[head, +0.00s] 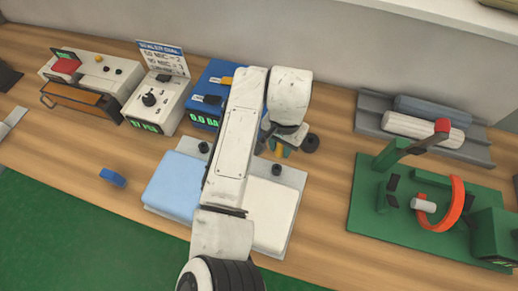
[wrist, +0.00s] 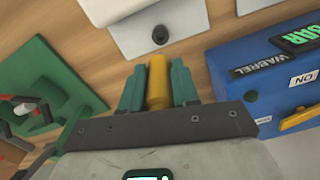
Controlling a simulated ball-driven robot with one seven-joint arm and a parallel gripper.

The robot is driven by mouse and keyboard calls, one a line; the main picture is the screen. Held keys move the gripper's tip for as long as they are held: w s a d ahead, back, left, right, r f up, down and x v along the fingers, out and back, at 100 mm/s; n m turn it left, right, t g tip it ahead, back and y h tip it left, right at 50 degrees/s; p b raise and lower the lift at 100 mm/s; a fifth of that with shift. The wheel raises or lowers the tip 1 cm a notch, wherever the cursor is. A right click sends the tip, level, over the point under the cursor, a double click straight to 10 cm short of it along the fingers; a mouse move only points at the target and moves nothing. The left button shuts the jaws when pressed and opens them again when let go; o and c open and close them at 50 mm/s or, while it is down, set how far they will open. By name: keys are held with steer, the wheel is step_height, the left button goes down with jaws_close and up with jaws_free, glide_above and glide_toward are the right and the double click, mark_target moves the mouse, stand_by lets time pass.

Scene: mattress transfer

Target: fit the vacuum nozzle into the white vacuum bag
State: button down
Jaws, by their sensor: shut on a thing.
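The white vacuum bag (head: 272,215) lies flat on the bench, partly hidden by my arm in the head view. Its round black port (head: 276,170) sits at its far end on a pale grey strip, and the port also shows in the wrist view (wrist: 160,35). My gripper (wrist: 157,85) is shut on the yellow vacuum nozzle (wrist: 156,80), held between its green fingers. In the wrist view the nozzle tip points towards the port, with a visible gap between them. In the head view my gripper (head: 279,151) is just behind the port, largely hidden by my arm.
A blue bag (head: 172,187) with its own black port (head: 203,147) lies left of the white one. The blue vacuum machine (head: 209,83) stands behind. A green fixture with a red-orange ring (head: 457,205) is at right. Bare wood lies between bags and fixture.

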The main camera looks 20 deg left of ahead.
mark_target(279, 157)
steer(key=shift+a, duration=0.1)
steer(key=shift+s, duration=0.1)
stand_by(0.3)
steer(key=shift+f+b, duration=1.5)
steer(key=shift+f, duration=1.85)
steer(key=shift+p, duration=0.3)
steer(key=shift+f+b, duration=0.65)
steer(key=shift+f, duration=0.9)
steer(key=c, duration=0.8)
jaws_free()
steer(key=shift+o, duration=0.2)
steer(key=shift+r, duration=0.1)
